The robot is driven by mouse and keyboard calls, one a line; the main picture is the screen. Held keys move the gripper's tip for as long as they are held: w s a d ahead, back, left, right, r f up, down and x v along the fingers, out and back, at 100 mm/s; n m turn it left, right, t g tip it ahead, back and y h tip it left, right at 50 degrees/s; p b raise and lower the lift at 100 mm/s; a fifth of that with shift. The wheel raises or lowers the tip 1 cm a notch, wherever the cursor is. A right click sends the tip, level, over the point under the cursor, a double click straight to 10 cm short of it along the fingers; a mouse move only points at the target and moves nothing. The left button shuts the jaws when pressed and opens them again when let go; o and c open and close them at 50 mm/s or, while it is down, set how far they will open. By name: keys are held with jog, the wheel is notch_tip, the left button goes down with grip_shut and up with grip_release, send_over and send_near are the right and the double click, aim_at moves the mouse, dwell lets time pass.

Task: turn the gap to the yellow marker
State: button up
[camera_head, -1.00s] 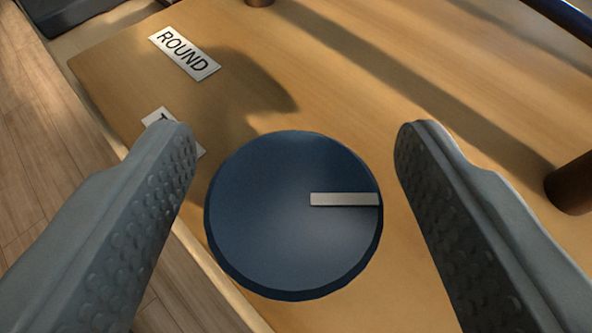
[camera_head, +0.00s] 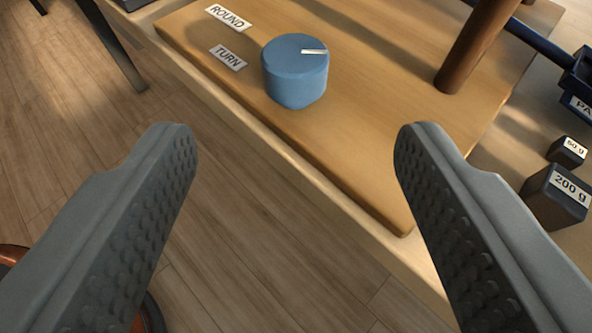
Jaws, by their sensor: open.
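A blue round knob (camera_head: 295,72) stands on the wooden board (camera_head: 372,142), up in the picture. A pale bar (camera_head: 314,52) on its top points to the right. My gripper (camera_head: 296,135) is open and empty, its two grey fingers wide apart. It is apart from the knob, which shows beyond the fingertips. A label reading TURN (camera_head: 228,58) lies to the left of the knob, and one reading ROUND (camera_head: 228,16) lies above it. I see no yellow marker and no clear gap in this view.
A brown post (camera_head: 472,50) rises from the board at upper right. Dark weights marked 200 g (camera_head: 556,197) and 50 g (camera_head: 567,151) stand at the right, near a dark blue bar (camera_head: 540,44). Wooden floor (camera_head: 230,215) lies below the table edge.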

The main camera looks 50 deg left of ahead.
jog(key=v, duration=0.4)
jog(key=shift+s+d+r, duration=0.15)
jog(key=shift+s+d, duration=0.05)
jog(key=shift+d, duration=0.1)
jog(key=shift+a+r, duration=0.1)
